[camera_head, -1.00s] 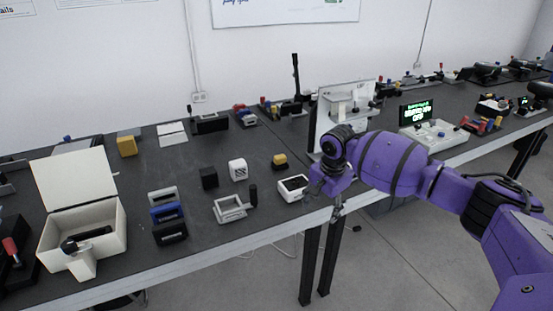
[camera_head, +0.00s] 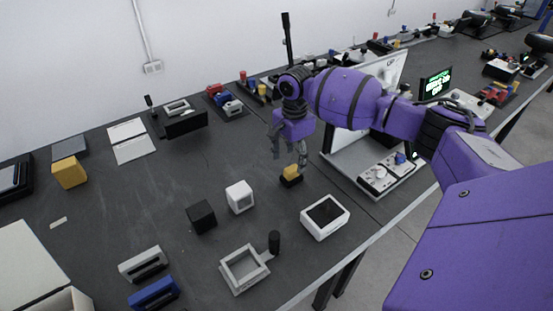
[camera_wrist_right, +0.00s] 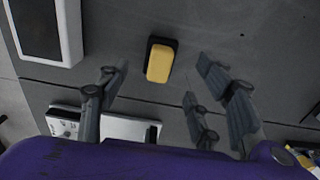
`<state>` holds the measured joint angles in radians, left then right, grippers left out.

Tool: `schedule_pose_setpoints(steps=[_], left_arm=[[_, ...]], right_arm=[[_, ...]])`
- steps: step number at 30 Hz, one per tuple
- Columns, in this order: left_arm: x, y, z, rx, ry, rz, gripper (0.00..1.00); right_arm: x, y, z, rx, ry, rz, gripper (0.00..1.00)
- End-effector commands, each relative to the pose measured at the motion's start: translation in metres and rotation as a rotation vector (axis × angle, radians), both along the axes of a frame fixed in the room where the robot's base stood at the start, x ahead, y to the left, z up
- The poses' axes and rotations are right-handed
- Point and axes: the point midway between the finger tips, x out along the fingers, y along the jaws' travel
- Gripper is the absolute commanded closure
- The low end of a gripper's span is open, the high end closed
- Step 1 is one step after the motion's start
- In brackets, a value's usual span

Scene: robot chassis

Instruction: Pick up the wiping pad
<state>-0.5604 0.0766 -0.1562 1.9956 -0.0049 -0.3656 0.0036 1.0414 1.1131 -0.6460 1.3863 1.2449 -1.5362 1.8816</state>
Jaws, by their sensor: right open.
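The wiping pad, a small block with a yellow top and black edge (camera_head: 291,174), lies on the dark table in the head view. In the right wrist view, the pad (camera_wrist_right: 160,61) sits near the upper middle, between the spread fingers. My right gripper (camera_head: 288,158) is open and empty, pointing down just above the pad, and appears not to touch it. Its fingers also show in the right wrist view (camera_wrist_right: 158,80), one on the left and two on the right. My left gripper is not in view.
A white box with a dark screen (camera_head: 325,217), a white cube (camera_head: 240,197) and a black cube (camera_head: 201,217) stand nearby. A grey frame with a black handle (camera_head: 243,270) is in front. A white panel stand (camera_head: 345,142) is close on the right.

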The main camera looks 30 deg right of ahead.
Motion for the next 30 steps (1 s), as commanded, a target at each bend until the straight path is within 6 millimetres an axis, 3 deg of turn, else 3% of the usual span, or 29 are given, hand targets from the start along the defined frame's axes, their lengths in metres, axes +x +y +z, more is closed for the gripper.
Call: schedule_pose_setpoints(steps=[5, 13, 21, 29, 30], left_arm=[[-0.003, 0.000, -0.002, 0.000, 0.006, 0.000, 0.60], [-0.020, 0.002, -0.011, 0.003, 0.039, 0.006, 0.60], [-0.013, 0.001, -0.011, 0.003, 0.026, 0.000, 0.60], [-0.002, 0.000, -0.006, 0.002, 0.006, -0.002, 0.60], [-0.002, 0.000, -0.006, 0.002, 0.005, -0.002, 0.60]], right_arm=[[-0.001, 0.000, -0.010, 0.000, 0.003, 0.000, 0.41], [-0.001, -0.002, -0.041, 0.000, 0.002, 0.000, 0.41], [-0.001, -0.004, -0.076, 0.000, 0.002, 0.000, 0.41], [0.000, -0.004, -0.078, 0.000, -0.001, 0.001, 0.41], [0.000, -0.004, -0.078, 0.000, -0.001, 0.001, 0.45]])
